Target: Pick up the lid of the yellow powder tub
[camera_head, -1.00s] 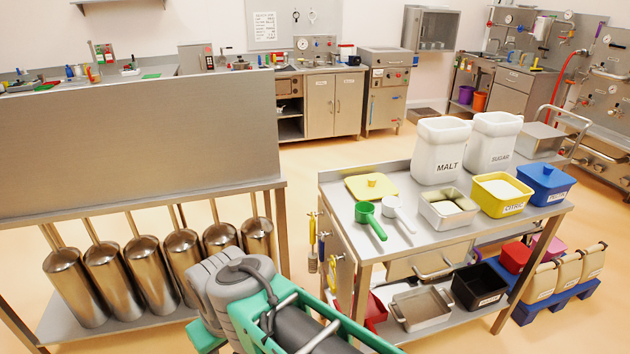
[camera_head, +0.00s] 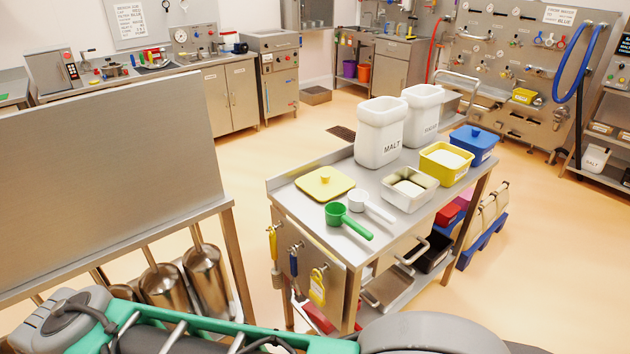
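The yellow lid (camera_head: 325,183), a flat square with a round knob on top, lies on the left end of the steel cart top (camera_head: 300,171). The yellow tub (camera_head: 446,163), open and filled with white powder, stands on the right part of the same cart, apart from the lid. Parts of my own arm show along the bottom edge, in front of and below the cart. My gripper's fingers are not in the picture.
A green scoop (camera_head: 348,222) and a white scoop (camera_head: 371,205) lie just right of the lid. A steel pan (camera_head: 408,194), the MALT tub (camera_head: 380,133), another white tub (camera_head: 423,112) and a blue tub (camera_head: 473,145) crowd the cart. A tall steel panel (camera_head: 110,185) stands left. Floor is open right.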

